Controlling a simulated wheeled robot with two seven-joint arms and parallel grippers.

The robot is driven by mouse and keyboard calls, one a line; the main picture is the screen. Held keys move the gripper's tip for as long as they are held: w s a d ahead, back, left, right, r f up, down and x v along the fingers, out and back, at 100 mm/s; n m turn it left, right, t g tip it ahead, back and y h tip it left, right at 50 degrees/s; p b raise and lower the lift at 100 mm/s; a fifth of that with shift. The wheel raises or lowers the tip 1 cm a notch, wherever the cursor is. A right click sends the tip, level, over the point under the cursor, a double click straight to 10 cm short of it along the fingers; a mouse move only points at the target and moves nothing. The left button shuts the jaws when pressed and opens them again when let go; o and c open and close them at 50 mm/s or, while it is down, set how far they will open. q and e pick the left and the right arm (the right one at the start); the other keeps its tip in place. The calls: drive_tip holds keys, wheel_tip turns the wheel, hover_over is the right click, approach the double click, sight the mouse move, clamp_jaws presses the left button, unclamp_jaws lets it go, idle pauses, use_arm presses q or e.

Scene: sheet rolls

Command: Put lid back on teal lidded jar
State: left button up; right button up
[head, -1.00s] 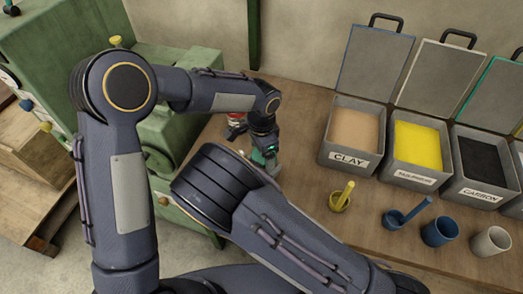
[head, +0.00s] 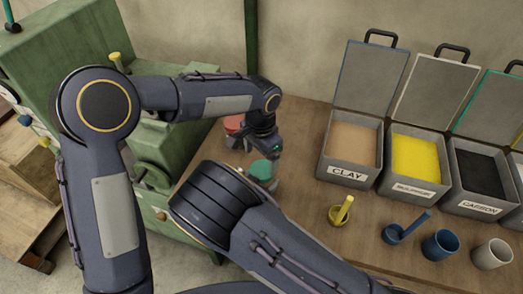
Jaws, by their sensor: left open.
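A teal round top (head: 261,169) shows on the wooden bench in the head view, with a pale grey body partly visible at its lower right. It looks like the teal jar with its lid on top, but my arm hides part of it, so I cannot tell how the lid sits. My left gripper (head: 268,153) is open, just above and behind the teal top. I cannot tell whether its fingers touch the lid. My right gripper is not in view; the dark arm link in front covers the near bench.
A red-topped jar (head: 233,124) stands behind, left of my left gripper. Open bins of clay (head: 351,142), yellow powder (head: 416,150) and carbon (head: 480,168) line the right. A yellow mortar (head: 339,215), a blue mortar (head: 394,234) and cups stand before them. A green machine (head: 60,60) is left.

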sight(262, 169)
use_arm(q)
drive_tip(key=n, duration=0.2)
drive_tip(key=r+n, duration=0.1)
drive_tip(key=n, duration=0.3)
drive_tip(key=shift+w+d+r, duration=0.1)
drive_tip(key=shift+d+r, duration=0.05)
drive_tip(key=shift+r, duration=0.1)
drive_tip(key=n, duration=0.2)
drive_tip(key=r+n, duration=0.1)
drive_tip(key=n, duration=0.1)
drive_tip(key=shift+w+n, duration=0.1)
drive_tip(key=shift+n, duration=0.3)
drive_tip(key=shift+f, duration=4)
drive_tip(key=shift+c, duration=0.4)
